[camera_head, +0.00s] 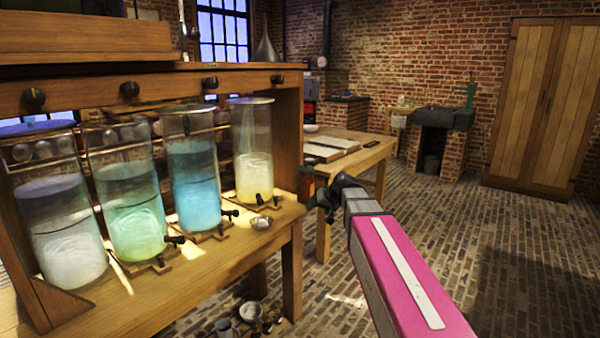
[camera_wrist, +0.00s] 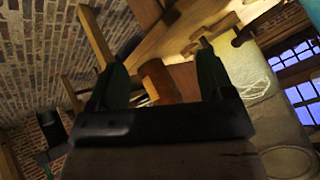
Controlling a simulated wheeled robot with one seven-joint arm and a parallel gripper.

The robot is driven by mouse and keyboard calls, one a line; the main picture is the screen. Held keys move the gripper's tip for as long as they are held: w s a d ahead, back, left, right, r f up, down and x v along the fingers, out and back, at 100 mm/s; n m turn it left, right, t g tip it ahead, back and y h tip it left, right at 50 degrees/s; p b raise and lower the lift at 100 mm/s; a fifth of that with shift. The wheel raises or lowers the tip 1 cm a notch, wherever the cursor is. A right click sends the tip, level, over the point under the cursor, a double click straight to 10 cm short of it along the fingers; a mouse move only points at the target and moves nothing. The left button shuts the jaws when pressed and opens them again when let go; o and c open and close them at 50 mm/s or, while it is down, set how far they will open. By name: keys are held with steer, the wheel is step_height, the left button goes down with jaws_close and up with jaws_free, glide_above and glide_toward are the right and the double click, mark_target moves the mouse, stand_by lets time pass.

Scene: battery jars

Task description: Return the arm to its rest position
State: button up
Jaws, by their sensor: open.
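My gripper (camera_head: 318,200) is at the end of my pink arm, just right of the wooden bench (camera_head: 205,262) and close to its right end post. In the wrist view my gripper (camera_wrist: 155,68) is open, its two dark fingers spread apart. A brown wooden piece shows beyond the gap between the fingers. I see nothing held. The jar with pale yellow liquid (camera_head: 253,155) is the nearest jar to the gripper, and the gripper is apart from it. In the head view the fingertips are small and dark, so their contact with the post cannot be told.
Jars of white (camera_head: 62,225), green (camera_head: 135,215) and blue liquid (camera_head: 193,185) stand on the bench with small taps at their fronts. A small bowl (camera_head: 262,222) sits near the bench edge. A table with books (camera_head: 350,160) stands behind. The brick floor at right is clear.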

steer(key=s+d+f+g+h, duration=0.2)
steer(key=s+d+f, duration=0.2)
steer(key=s+f, duration=0.3)
steer(key=s+d+f+m+g+h, duration=0.1)
steer(key=s+d+f+h, duration=0.1)
steer(key=s+f, duration=0.5)
steer(key=s+d+f+m+g+h, duration=0.1)
steer(key=s+d+f+g, duration=0.1)
steer(key=s+d+f, duration=0.3)
steer(key=s+f, duration=0.3)
steer(key=shift+s+d+g+h, duration=0.3)
steer(key=shift+d+h, duration=0.05)
steer(key=shift+h, duration=0.05)
